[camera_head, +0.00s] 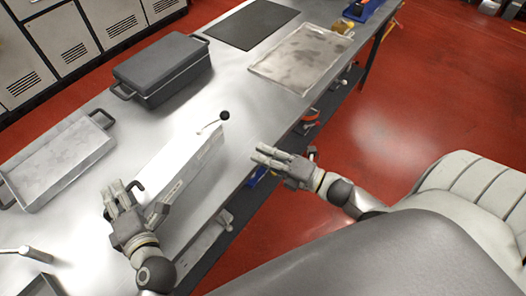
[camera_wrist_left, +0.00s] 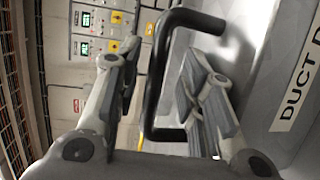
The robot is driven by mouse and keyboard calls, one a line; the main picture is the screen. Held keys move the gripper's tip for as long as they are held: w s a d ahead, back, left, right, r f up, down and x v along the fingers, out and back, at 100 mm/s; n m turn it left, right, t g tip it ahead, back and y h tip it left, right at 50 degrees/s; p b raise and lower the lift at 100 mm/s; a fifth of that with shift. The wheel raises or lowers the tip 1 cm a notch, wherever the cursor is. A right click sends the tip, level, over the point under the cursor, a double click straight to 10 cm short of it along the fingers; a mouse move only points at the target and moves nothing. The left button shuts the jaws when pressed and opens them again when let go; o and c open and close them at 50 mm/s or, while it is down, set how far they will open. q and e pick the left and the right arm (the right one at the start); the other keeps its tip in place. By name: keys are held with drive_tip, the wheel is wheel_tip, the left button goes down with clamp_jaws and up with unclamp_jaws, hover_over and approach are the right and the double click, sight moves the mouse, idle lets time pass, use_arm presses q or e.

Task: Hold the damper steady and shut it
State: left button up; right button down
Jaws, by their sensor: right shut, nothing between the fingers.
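The damper is a long light-metal duct box (camera_head: 196,160) on the bench, and its lettering, partly readable as "DUCT D", shows in the left wrist view (camera_wrist_left: 297,90). A thin lever with a black ball knob (camera_head: 224,116) stands out at its far end. A black bar handle (camera_head: 137,186) is at its near left end. My left gripper (camera_head: 121,196) is open at this handle. In the left wrist view the black handle (camera_wrist_left: 160,75) lies between the spread fingers (camera_wrist_left: 160,95); contact is unclear. My right gripper (camera_head: 268,154) is shut and empty, right of the duct and apart from the lever.
A lidded dark grey box (camera_head: 162,70) and an open metal tray (camera_head: 62,160) stand left of the duct. A dark mat (camera_head: 252,24) and a shallow tray (camera_head: 300,57) lie farther along the bench. Bare bench surface (camera_head: 235,85) lies beyond the knob.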

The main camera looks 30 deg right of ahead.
use_arm(q)
drive_tip(key=s+d+r, duration=0.1)
drive_tip(key=s, duration=1)
drive_tip(key=shift+s+d+r, duration=0.3)
drive_tip(key=shift+s, duration=0.05)
